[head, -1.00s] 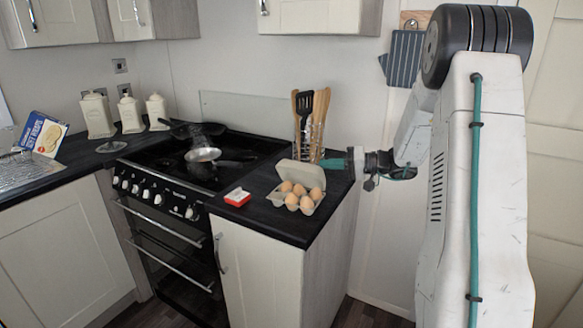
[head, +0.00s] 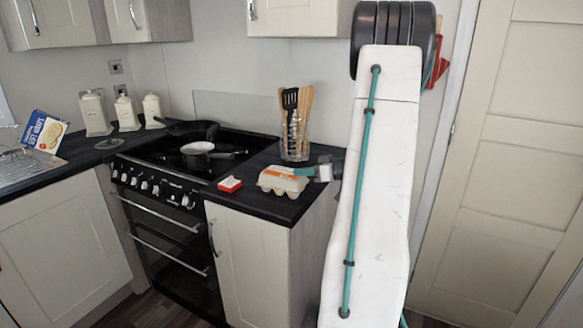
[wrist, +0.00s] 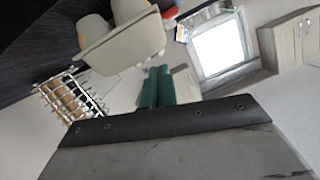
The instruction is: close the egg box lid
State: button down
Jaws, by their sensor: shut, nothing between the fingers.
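The egg box (head: 280,183) sits on the dark worktop right of the cooker. Its pale lid with an orange and white label lies down over the tray, and the eggs are hidden in the head view. I cannot tell whether the lid is pressed fully shut. The box also shows tilted in the wrist view (wrist: 120,45), above my fingers. My gripper (head: 312,172) is just right of the box, close to the lid's label end; contact is unclear. Its teal fingers are together and empty in the wrist view (wrist: 155,88).
A utensil holder (head: 295,145) stands behind the box. A small red and white packet (head: 230,184) lies to its left. A pan (head: 198,149) is on the cooker. My arm hides the worktop's right end. A wire rack (wrist: 70,98) with brown contents shows in the wrist view.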

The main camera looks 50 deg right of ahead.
jog(key=shift+a+f, duration=0.35)
jog(key=shift+f, duration=0.1)
jog(key=shift+s, duration=0.1)
dwell(0.4)
